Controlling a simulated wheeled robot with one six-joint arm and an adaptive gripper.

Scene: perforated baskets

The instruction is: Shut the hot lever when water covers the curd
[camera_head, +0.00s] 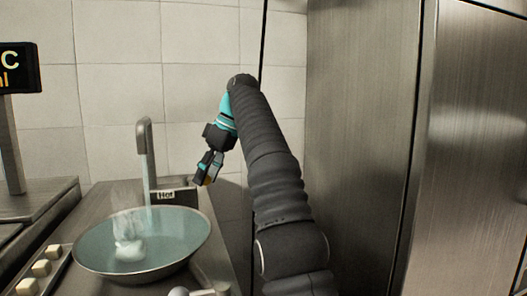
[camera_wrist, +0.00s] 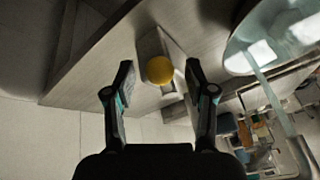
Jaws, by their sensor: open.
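A wide bowl (camera_head: 188,238) holds bluish water with a white curd lump (camera_head: 130,250) in it. White wisps show above the lump; I cannot tell whether water fully covers it. A grey tap (camera_head: 144,136) rises behind the bowl, and a pale stream (camera_head: 149,188) runs down from it. A block labelled "Hot" (camera_head: 168,196) stands behind the bowl. My gripper (camera_head: 208,172) is open above and right of this block. In the wrist view, a yellow ball knob (camera_wrist: 160,70) on a pale mount appears between the open fingers (camera_wrist: 160,92), with clear space on both sides.
A tray with pale cubes (camera_head: 40,268) lies left of the bowl. A dark display (camera_head: 18,68) stands at the upper left. A tall steel cabinet (camera_head: 362,130) is close on the right of my arm. A tiled wall (camera_head: 200,40) closes the back.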

